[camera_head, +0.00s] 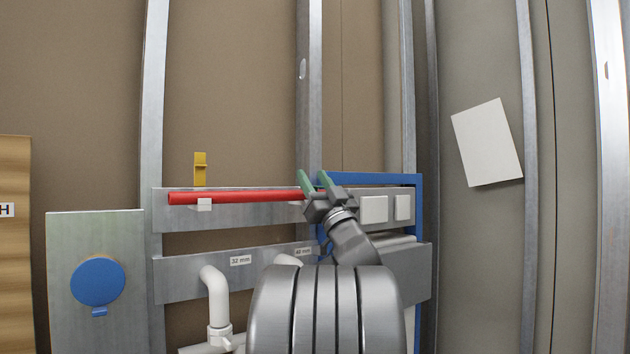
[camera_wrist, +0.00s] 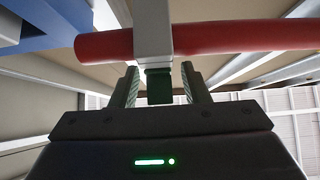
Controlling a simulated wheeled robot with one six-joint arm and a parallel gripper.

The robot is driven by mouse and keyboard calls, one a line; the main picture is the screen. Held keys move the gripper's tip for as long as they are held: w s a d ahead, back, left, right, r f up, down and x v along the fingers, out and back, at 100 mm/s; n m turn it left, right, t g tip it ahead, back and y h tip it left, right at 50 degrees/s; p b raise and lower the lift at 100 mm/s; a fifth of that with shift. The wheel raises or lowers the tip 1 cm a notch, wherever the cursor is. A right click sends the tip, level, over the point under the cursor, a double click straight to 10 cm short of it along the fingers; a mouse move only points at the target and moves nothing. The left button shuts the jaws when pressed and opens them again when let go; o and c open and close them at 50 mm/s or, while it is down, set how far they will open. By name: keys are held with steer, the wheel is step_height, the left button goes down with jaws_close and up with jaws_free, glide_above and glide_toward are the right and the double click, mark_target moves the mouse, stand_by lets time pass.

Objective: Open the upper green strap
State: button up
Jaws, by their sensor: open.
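A dark green strap (camera_wrist: 159,86) hangs in the wrist view at the end of a white clip (camera_wrist: 153,35) that crosses the red pipe (camera_wrist: 230,38). My gripper (camera_wrist: 160,69) is open, with one finger on each side of the strap and a visible gap on both sides. In the head view the red pipe (camera_head: 240,197) runs level along the upper metal rail, and my gripper (camera_head: 312,176) is at its right end. There the green strap is hidden behind my gripper.
A yellow tab (camera_head: 200,168) stands above the pipe, over another white clip (camera_head: 204,204). A blue frame (camera_head: 370,179) and white plates (camera_head: 374,209) lie just right of my gripper. Below are a lower metal rail (camera_head: 190,280) and a white elbow pipe (camera_head: 215,300).

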jaws_close()
